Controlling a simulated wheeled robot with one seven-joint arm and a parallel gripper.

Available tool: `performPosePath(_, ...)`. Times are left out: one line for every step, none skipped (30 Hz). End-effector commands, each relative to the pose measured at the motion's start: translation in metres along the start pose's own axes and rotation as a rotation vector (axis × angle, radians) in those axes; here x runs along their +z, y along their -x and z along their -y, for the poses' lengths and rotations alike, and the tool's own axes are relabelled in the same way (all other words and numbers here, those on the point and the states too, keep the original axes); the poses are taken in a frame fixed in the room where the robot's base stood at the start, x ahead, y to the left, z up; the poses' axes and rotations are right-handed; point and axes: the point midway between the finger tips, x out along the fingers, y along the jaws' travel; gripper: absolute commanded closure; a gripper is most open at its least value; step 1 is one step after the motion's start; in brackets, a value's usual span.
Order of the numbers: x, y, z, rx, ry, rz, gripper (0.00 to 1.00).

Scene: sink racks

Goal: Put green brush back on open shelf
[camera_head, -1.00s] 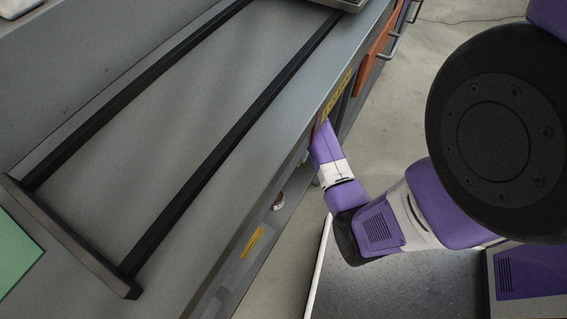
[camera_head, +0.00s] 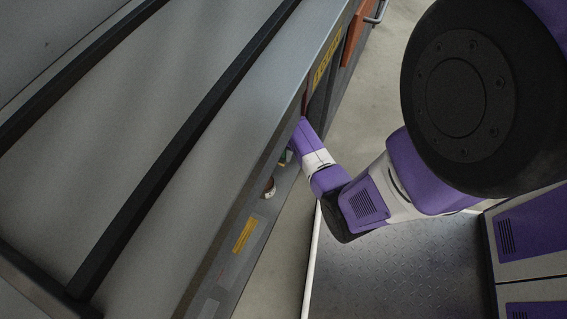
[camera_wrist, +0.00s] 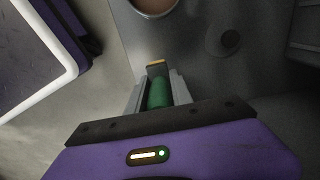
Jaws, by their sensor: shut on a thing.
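The green brush (camera_wrist: 159,93) sits between the fingers of my gripper (camera_wrist: 157,90) in the wrist view, and the fingers are shut on it. A tan end of it shows beyond the fingertips. The grey open shelf (camera_wrist: 195,60) lies beyond and below the gripper in the wrist view. Whether the brush touches it I cannot tell. In the head view the lower shelf (camera_head: 257,209) shows in part under the counter. My wrist reaches in under the counter's edge there, so my fingers are largely hidden.
In the wrist view a pale round vessel (camera_wrist: 153,6) stands ahead of the fingers and a dark round thing (camera_wrist: 226,40) lies to the right. In the head view the grey counter (camera_head: 235,120) with black rails (camera_head: 185,150) overhangs my arm.

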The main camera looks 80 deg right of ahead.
Motion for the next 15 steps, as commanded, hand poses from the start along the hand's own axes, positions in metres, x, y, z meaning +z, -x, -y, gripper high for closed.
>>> performPosePath(0.000,-0.004,0.000,0.000,0.000,0.000,1.00)
performPosePath(0.000,-0.004,0.000,0.000,0.000,0.000,1.00)
performPosePath(0.000,-0.006,0.000,0.000,0.000,0.000,1.00)
performPosePath(0.000,-0.008,0.000,0.000,0.000,0.000,1.00)
performPosePath(0.000,-0.011,0.000,0.000,0.000,0.000,1.00)
performPosePath(0.000,-0.016,0.000,0.000,0.000,0.000,1.00)
performPosePath(0.000,-0.021,0.000,0.000,-0.001,0.000,1.00)
performPosePath(0.000,-0.026,-0.001,0.001,-0.001,0.001,1.00)
performPosePath(0.000,-0.033,-0.001,0.001,-0.001,0.002,1.00)
performPosePath(0.000,-0.037,-0.001,0.001,-0.001,0.001,1.00)
performPosePath(0.000,-0.041,0.000,0.001,0.000,0.001,1.00)
performPosePath(0.000,-0.046,0.000,0.001,0.000,0.001,1.00)
performPosePath(0.000,-0.047,0.000,0.001,0.000,0.001,1.00)
performPosePath(0.000,-0.048,0.000,0.000,0.000,0.001,1.00)
performPosePath(0.000,-0.047,0.000,0.000,0.000,0.000,1.00)
